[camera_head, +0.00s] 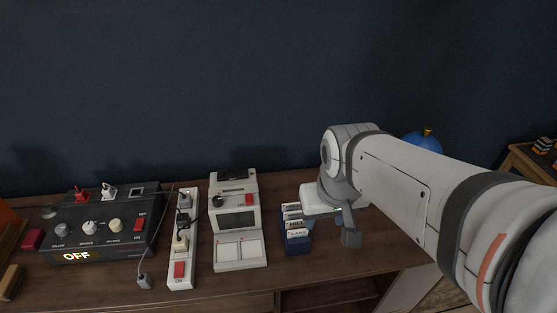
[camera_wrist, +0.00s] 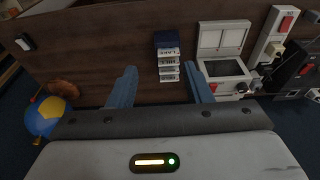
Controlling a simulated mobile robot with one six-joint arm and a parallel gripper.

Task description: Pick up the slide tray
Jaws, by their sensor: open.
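The slide tray is a small dark blue box (camera_head: 297,246) holding several white labelled slides, one reading "LAKE". It stands on the wooden desk just right of the grey viewer in the head view. In the wrist view the slide tray (camera_wrist: 167,40) appears upside down, ahead of and between the fingertips. My gripper (camera_head: 348,238) is just right of the tray in the head view; one finger shows clearly there. In the wrist view my gripper (camera_wrist: 160,67) is open, its two blue-grey fingers spread wide with nothing held. I cannot tell its exact height above the desk.
A slide viewer (camera_head: 238,222) stands close beside the tray. Left of it are a white power strip (camera_head: 181,250) and a black control box (camera_head: 100,225) marked OFF.

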